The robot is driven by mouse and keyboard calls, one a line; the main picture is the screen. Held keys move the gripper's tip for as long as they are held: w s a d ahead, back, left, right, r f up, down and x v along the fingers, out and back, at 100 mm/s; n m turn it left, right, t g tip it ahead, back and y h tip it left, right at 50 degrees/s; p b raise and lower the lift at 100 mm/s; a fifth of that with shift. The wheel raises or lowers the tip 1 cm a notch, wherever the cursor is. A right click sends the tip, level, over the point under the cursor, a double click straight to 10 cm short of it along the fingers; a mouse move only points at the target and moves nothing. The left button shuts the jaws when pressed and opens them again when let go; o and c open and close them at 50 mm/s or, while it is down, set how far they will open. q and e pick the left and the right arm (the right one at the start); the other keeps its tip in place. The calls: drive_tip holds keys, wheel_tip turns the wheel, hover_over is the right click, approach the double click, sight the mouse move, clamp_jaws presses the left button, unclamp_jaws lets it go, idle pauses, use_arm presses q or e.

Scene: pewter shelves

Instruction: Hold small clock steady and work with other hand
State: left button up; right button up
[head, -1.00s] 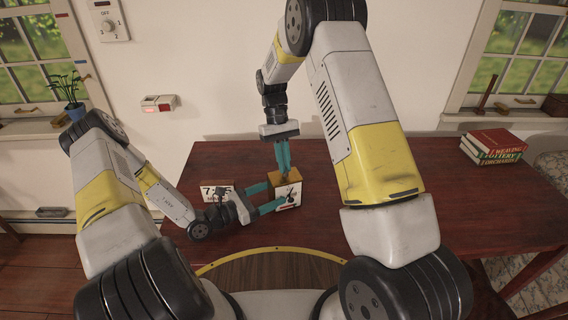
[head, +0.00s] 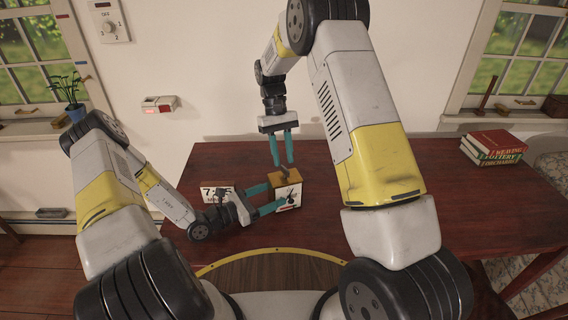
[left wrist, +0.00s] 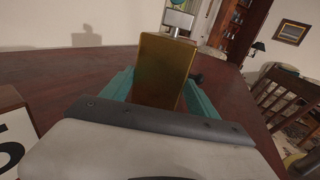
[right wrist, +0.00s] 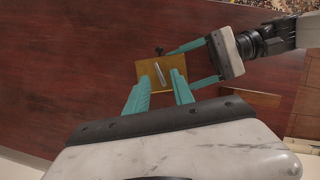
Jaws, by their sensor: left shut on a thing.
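The small clock (head: 289,196) is a brass-coloured box with a white face, standing on the dark red table. My left gripper (head: 276,194) is shut on it from the left, one finger on each side. The clock's brass side fills the gap between the fingers in the left wrist view (left wrist: 162,68). A short handle (head: 284,171) stands on its top, and it shows as a pale bar in the right wrist view (right wrist: 160,73). My right gripper (head: 283,165) is open above the top, fingers apart and pointing down at the handle.
A block with large black digits (head: 216,191) stands left of the clock, behind my left wrist. A stack of books (head: 493,147) lies at the table's right end. A red and white box (head: 159,104) is on the wall. The table right of the clock is clear.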

drive_tip(key=v, duration=0.9)
drive_tip(key=shift+r, duration=0.1)
drive_tip(key=n+t+y, duration=0.2)
drive_tip(key=t, duration=0.2)
approach(285, 168)
wheel_tip(285, 168, down, 9)
drive_tip(key=shift+a+f, duration=0.1)
idle(0.5)
drive_tip(key=shift+c, duration=0.2)
clamp_jaws()
